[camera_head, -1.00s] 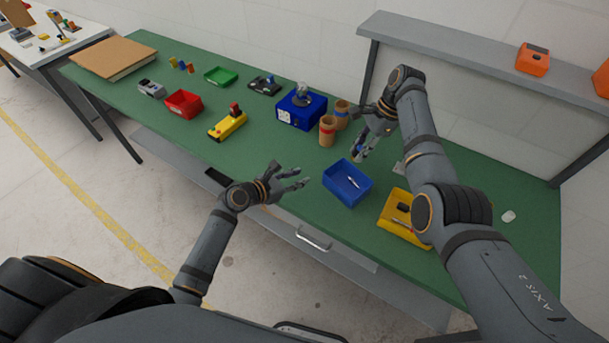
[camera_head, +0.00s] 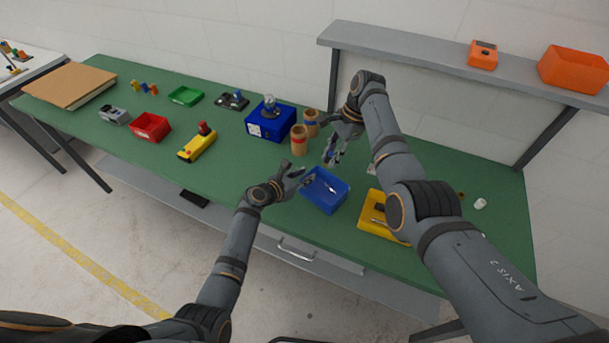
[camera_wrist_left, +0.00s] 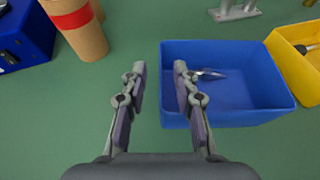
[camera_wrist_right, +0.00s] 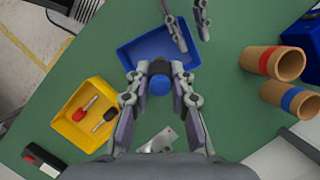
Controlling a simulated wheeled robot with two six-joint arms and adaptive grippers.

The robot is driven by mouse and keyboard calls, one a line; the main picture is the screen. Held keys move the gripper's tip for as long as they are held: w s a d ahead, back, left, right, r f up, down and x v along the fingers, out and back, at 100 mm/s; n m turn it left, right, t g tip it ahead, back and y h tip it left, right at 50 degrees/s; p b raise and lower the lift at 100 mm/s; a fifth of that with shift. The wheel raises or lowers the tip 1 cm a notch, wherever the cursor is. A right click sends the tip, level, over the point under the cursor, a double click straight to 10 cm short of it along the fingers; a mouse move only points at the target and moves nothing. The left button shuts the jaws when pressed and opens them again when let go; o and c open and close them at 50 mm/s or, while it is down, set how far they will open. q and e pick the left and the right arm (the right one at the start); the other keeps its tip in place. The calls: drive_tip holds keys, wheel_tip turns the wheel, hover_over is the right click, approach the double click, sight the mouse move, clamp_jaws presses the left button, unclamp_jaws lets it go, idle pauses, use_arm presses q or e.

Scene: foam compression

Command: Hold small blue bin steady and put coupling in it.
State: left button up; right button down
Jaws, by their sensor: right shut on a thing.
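The small blue bin (camera_head: 323,202) stands on the green bench in front of me, with a thin silvery item inside. It also shows in the left wrist view (camera_wrist_left: 245,98). My left gripper (camera_head: 302,174) is open at the bin's left wall; in the left wrist view (camera_wrist_left: 160,68) one finger is outside the wall and the other over the inside. My right gripper (camera_head: 332,160) is shut on a blue, rounded piece with a dark part, seemingly the coupling (camera_wrist_right: 160,84). It is held above the bench near the bin's back edge. The fingers partly hide it.
A yellow bin (camera_wrist_right: 64,120) with red and black handled tools stands right of the blue bin. Two cardboard tubes (camera_head: 299,141) and a blue box (camera_head: 262,128) stand behind it. A grey metal piece (camera_wrist_right: 160,140) lies near my right gripper. A shelf (camera_head: 430,52) runs along the back.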

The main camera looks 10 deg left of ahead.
use_arm(q)
drive_tip(key=shift+w+d+f, duration=0.1)
drive_tip(key=shift+w+d, duration=0.05)
drive_tip(key=shift+w, duration=0.05)
clamp_jaws()
use_arm(e)
drive_tip(key=c, duration=1.1)
unclamp_jaws()
drive_tip(key=v, duration=1.2)
